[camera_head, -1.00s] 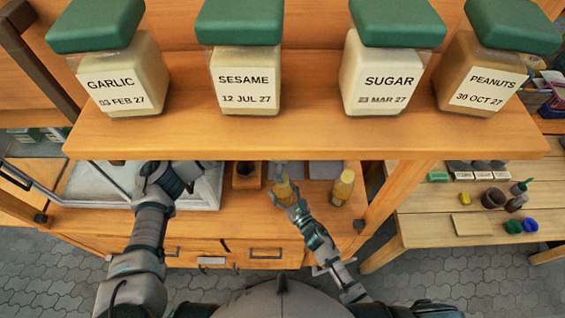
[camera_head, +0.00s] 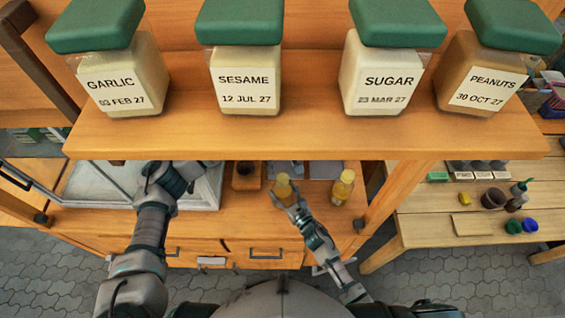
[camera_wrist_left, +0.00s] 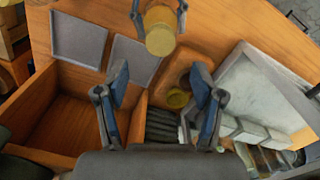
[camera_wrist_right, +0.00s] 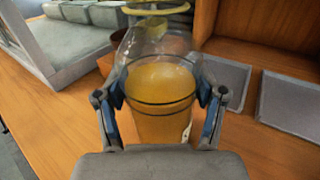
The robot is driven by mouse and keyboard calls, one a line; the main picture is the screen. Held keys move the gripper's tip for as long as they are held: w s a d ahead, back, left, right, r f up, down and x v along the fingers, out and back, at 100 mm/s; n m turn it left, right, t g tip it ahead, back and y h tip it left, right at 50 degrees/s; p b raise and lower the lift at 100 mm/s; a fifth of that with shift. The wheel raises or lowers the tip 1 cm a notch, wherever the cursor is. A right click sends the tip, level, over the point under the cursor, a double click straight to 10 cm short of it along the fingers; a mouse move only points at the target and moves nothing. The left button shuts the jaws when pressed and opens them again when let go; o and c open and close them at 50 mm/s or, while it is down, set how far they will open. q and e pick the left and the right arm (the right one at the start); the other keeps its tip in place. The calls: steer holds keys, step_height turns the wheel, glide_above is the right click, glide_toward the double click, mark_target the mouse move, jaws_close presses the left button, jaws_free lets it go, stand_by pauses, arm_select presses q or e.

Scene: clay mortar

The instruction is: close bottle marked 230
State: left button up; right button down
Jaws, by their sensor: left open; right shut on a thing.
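My right gripper (camera_wrist_right: 162,95) is shut around the body of a clear bottle (camera_wrist_right: 158,88) with orange-yellow contents. The bottle is about upright; a bit of pale label shows, but its marking cannot be read. A yellow ring shows at its top. The bottle also shows in the head view (camera_head: 284,187) and in the left wrist view (camera_wrist_left: 160,32). My left gripper (camera_wrist_left: 163,86) is open and empty, below the bottle in the left wrist view. In the head view its fingers are hidden by the shelf.
A second yellow bottle (camera_head: 343,187) stands to the right on the lower bench. Grey square mats (camera_wrist_left: 78,40) lie on the bench near an open wooden compartment (camera_wrist_left: 65,105). The upper shelf (camera_head: 300,135) with green-lidded jars overhangs the workspace.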

mark_target(282, 178)
steer(key=shift+f, duration=0.1)
arm_select(q)
steer(key=shift+f, duration=4.05)
